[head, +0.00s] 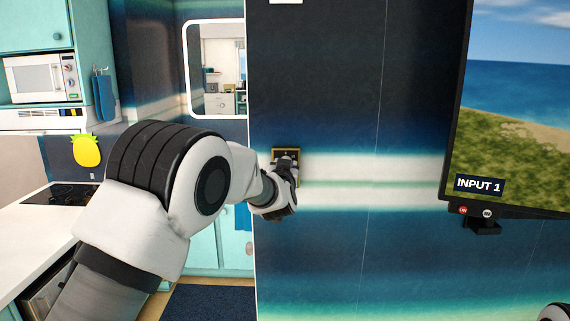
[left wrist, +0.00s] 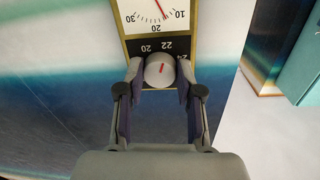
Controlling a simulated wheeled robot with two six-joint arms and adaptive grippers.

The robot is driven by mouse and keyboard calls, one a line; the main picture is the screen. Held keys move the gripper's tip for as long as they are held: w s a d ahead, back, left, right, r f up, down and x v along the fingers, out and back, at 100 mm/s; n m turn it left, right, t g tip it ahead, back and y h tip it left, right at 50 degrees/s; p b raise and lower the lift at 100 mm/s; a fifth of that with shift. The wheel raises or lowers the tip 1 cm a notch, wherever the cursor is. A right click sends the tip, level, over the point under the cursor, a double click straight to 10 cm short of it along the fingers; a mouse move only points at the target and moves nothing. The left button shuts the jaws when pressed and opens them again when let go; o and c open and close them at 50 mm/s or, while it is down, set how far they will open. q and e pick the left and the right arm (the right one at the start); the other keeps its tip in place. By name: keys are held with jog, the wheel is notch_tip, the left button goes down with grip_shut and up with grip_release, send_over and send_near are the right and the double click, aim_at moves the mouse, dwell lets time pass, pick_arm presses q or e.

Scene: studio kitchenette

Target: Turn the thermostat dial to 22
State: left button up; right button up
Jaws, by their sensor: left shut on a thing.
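The thermostat (head: 286,154) is a small dark panel with a yellowish frame on the striped wall in the head view. In the left wrist view its gauge face (left wrist: 155,15) shows 30, 20 and 10, with a red needle near 10. Below the gauge are the marks 20 and 22 and a partly hidden mark. The round white dial (left wrist: 160,71) has a short red line that slants up and slightly right, roughly toward 22; its exact setting is hard to tell. My left gripper (left wrist: 160,78) is shut on the dial, one finger on each side.
A screen (head: 515,110) reading INPUT 1 hangs on the wall at the right, with buttons below it. A counter (head: 40,225) with a black cooktop lies at the left. The wall between thermostat and screen is clear.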

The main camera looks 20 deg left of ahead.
pick_arm(q)
jog(key=shift+f, duration=0.3)
jog(key=o, duration=0.9)
jog(key=shift+o, duration=1.3)
jog(key=shift+r, duration=0.15)
jog(key=v, duration=1.2)
